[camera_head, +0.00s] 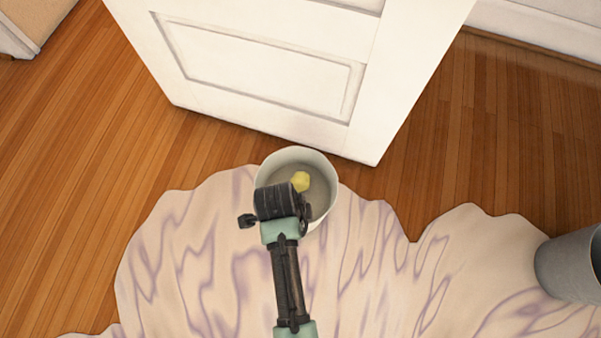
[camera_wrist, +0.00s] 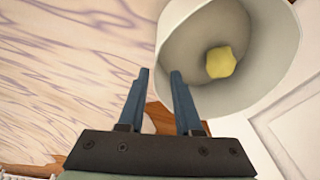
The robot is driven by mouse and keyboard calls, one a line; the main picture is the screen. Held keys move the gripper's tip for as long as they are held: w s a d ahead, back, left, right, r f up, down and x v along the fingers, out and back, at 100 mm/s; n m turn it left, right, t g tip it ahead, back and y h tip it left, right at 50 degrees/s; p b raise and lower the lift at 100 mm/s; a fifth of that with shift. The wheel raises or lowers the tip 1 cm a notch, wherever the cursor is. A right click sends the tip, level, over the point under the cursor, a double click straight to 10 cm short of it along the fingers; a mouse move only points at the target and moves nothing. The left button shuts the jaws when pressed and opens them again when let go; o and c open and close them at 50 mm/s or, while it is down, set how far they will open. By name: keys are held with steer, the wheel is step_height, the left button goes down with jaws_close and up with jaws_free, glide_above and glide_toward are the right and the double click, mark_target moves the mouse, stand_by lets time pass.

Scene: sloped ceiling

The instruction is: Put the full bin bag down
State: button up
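No full bin bag can be made out in either view. A white round bin (camera_head: 323,170) stands upright by a white door, with a small yellow lump (camera_head: 301,181) inside it. The bin (camera_wrist: 270,80) and the yellow lump (camera_wrist: 220,62) also show at the upper right of the wrist view. My gripper (camera_wrist: 160,72) is open, its two blue-grey fingers apart with nothing seen between them. The fingers lie by the bin's rim in the wrist view; whether they touch it I cannot tell. In the head view my arm's end hides part of the bin.
A white panelled door (camera_head: 270,70) stands just behind the bin. A grey round container (camera_head: 570,265) is at the right edge. A pale, purple-veined rug (camera_head: 190,260) with a wavy edge covers the wooden floor (camera_head: 80,190) in front. Bare floor lies left and right.

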step_height(320, 180, up, 8)
steer(key=a+p, duration=0.1)
steer(key=p, duration=0.3)
steer(key=w+a+r+n+t+y, duration=0.15)
steer(key=w+r+n+t, duration=0.45)
steer(key=w+r, duration=1.05)
steer(key=w+r+n+t, duration=0.1)
steer(key=w+r+t, duration=0.2)
steer(key=r, duration=0.6)
steer(key=w+r+n+t, duration=0.15)
steer(key=r+t, duration=0.25)
steer(key=r, duration=0.4)
step_height(320, 180, up, 25)
steer(key=s+d+n+t, duration=0.1)
steer(key=s+n+t, duration=0.2)
steer(key=n+t, duration=0.35)
steer(key=s+d+r+n+t, duration=0.1)
steer(key=s+r+n+t, duration=0.1)
steer(key=s+r+t, duration=0.5)
steer(key=s+r, duration=0.3)
steer(key=r, duration=0.4)
steer(key=shift+d+r, duration=0.15)
